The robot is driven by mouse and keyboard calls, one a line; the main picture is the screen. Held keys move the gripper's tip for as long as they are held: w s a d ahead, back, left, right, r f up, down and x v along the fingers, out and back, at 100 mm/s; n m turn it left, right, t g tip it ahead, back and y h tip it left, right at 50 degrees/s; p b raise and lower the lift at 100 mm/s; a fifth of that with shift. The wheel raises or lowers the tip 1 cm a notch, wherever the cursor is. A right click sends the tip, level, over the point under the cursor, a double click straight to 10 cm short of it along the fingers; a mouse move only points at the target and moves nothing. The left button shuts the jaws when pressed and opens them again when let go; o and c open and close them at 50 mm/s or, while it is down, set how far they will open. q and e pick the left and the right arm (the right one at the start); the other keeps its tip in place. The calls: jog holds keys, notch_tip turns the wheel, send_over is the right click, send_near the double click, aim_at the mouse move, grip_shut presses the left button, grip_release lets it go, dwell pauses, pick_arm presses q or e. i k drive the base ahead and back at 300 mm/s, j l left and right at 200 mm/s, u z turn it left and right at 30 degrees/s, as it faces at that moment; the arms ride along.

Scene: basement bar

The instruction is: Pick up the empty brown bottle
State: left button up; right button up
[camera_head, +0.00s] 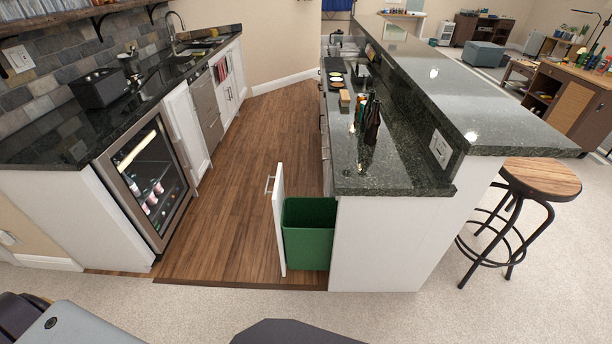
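A dark brown bottle (371,124) stands upright near the front end of the bar's lower black counter. Other bottles or cans (360,110) stand close behind and beside it, partly overlapped by it. It is too small to tell whether the brown bottle is empty. Neither of my grippers shows in the head view. Only grey and dark parts of my own body show along the bottom edge.
A green bin (309,232) stands in an open pull-out with a white door (279,218) below the counter (400,177). The raised bar top (480,105) borders the bottles on the right. A stool (540,180) stands at right. The carpet in front is clear.

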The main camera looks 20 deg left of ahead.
aim_at(373, 121)
jog(key=i+j, duration=0.1)
jog(key=j, duration=1.8)
